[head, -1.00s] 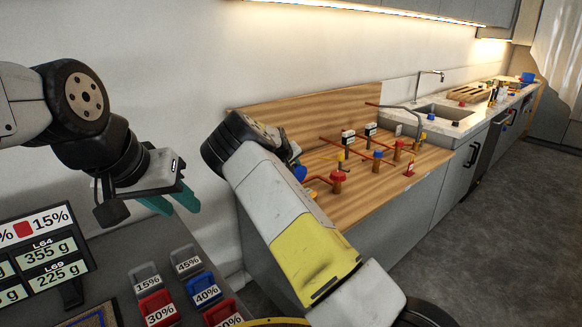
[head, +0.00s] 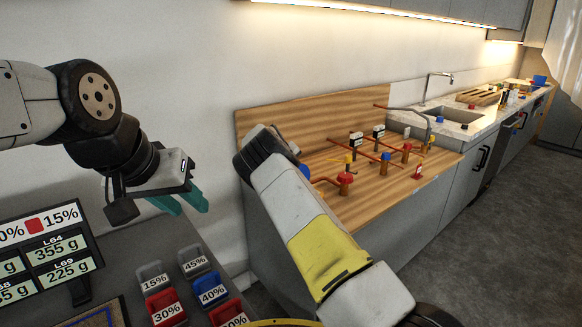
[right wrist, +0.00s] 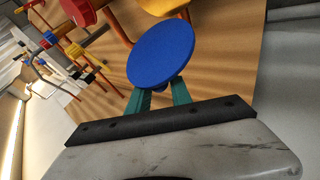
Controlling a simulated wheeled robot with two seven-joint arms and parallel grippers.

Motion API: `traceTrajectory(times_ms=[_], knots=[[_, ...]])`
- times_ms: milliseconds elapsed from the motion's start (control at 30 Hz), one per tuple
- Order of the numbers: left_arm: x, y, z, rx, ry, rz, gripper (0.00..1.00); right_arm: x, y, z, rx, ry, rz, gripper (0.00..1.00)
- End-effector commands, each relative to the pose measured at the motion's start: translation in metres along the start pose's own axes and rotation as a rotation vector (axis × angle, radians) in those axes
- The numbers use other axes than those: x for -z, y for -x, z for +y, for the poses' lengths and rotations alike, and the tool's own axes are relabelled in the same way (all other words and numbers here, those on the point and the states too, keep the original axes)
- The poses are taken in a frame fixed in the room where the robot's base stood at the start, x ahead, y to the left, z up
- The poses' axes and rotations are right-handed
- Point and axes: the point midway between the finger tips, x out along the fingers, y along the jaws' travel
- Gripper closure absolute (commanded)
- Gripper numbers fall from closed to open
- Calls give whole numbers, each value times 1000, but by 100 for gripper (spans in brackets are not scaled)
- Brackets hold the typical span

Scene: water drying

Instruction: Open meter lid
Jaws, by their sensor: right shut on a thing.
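A blue round disc (right wrist: 161,53), which looks like a lid or knob, sits between the teal fingertips of my right gripper (right wrist: 158,93) in the right wrist view. The gripper is shut on it. A blue piece (head: 304,172) shows just beyond my right wrist in the head view, where my right fingers are hidden. Two small black-and-white meter boxes (head: 355,140) (head: 378,131) stand on the pipes farther back. My left gripper (head: 184,202) hangs in the air at the left, its teal fingers apart and empty.
Orange pipes with red (head: 345,178), blue (head: 386,156) and yellow valves stand on the wooden counter (head: 400,200). Beyond is a sink (head: 450,116). Bins with percent labels (head: 164,306) and a display of weights (head: 55,250) are at the lower left.

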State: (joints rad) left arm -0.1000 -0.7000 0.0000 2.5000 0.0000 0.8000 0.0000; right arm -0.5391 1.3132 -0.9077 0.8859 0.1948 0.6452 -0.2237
Motion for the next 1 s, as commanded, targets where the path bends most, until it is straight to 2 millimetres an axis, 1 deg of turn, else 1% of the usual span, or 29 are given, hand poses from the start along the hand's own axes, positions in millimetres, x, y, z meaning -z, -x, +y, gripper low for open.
traceTrajectory(times_ms=[33,367,400,467,833,933,1000], knots=[[0,0,0,0,0,0,64,-6,-5,-9,13,0,-14,100],[0,0,0,0,0,0,64,-7,-5,-10,14,-1,-18,100],[0,0,0,0,0,0,64,-7,-5,-10,14,-1,-19,67],[0,0,0,0,0,0,64,-7,-5,-9,14,-1,-19,55],[0,0,0,0,0,0,64,-4,-2,-4,7,0,-9,55],[0,0,0,0,0,0,64,-2,7,-4,6,-1,-7,55],[0,0,0,0,0,0,64,-2,17,-4,7,-2,-8,55]])
